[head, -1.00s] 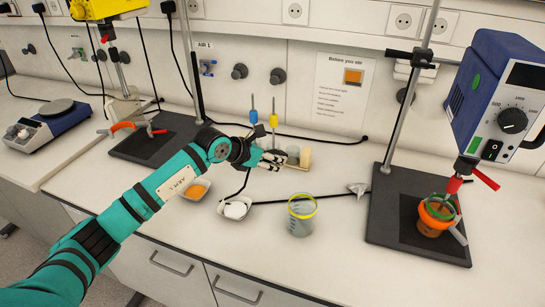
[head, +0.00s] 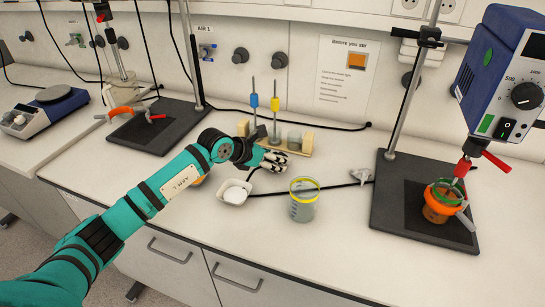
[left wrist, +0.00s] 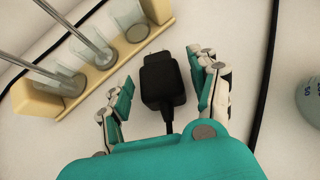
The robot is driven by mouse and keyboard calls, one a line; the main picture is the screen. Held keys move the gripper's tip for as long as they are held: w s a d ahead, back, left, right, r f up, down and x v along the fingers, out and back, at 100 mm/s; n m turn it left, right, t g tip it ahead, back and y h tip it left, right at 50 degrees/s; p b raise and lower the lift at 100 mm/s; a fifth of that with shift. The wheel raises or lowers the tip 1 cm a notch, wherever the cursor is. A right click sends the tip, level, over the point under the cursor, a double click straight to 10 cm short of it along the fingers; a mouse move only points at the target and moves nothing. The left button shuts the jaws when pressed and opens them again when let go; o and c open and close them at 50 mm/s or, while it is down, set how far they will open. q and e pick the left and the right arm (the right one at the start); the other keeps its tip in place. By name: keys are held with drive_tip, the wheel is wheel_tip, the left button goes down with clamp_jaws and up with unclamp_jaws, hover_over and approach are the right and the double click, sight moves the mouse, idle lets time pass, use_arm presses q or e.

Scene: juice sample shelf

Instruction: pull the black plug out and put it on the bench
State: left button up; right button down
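The black plug (left wrist: 164,82) shows in the left wrist view between the fingers of my left gripper (left wrist: 168,92), prongs toward the top of the picture. Its cable leaves toward my palm. The fingers stand apart on both sides of the plug, with narrow gaps showing, so the gripper looks open around it. In the head view my left gripper (head: 276,160) is low over the bench (head: 150,205), in front of the wooden rack. The plug cannot be made out clearly there. Whether it touches the bench is hard to tell. My right gripper is not in view.
A wooden rack (left wrist: 58,103) with glasses and rods stands close to my left gripper. A yellow-rimmed beaker (head: 303,203) and a white dish (head: 235,191) stand in front. A stirrer stand (head: 385,215) is at right.

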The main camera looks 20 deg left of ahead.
use_arm(q)
drive_tip(key=shift+o, duration=0.3)
drive_tip(key=shift+s+a+r, duration=0.2)
drive_tip(key=shift+s, duration=0.05)
drive_tip(key=v, duration=1.1)
drive_tip(key=shift+s, duration=0.15)
